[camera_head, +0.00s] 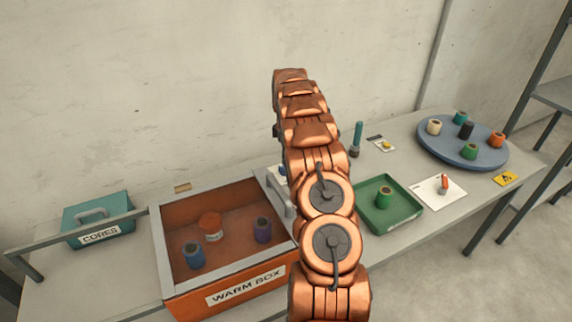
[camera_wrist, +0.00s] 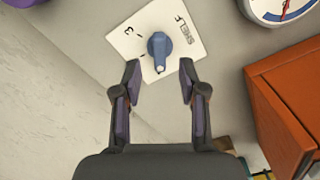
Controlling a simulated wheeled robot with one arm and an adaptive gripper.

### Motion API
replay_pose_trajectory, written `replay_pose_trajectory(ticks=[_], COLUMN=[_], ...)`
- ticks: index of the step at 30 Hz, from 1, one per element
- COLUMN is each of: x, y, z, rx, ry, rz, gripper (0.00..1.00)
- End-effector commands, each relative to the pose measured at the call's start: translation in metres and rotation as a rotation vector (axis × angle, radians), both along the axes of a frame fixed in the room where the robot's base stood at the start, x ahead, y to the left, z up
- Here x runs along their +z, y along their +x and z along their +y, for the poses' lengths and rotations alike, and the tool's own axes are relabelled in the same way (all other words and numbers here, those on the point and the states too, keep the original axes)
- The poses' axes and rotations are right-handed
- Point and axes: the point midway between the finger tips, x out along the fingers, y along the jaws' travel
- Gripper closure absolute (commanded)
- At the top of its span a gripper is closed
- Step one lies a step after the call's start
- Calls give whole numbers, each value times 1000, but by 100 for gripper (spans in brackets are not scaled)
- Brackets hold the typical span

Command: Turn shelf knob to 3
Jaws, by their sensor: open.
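The shelf knob (camera_wrist: 158,46) is blue and sits on a white plate (camera_wrist: 185,25) marked SHELF in the wrist view. A 3 is printed on the plate to the knob's upper left. The knob's pale-tipped end points toward the bottom of the picture, away from the 3. My gripper (camera_wrist: 160,76) is open, with one fingertip on each side just below the knob. I see no contact.
The orange warm box (camera_head: 232,287) holds several spools, left of my arm. To the right are a green tray (camera_head: 405,223), a white card with a red-orange knob (camera_head: 445,183) and a blue round turntable (camera_head: 430,150). A gauge (camera_wrist: 283,8) shows near the plate.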

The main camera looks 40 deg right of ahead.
Motion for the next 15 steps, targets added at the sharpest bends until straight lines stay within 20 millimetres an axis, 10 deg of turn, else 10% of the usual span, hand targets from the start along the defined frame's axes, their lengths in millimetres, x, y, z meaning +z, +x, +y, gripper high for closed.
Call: replay_pose_trajectory(ticks=[15], x=[-51], y=[1], z=[0], rx=[-1], ry=[-2], rz=[-2], gripper=[58])
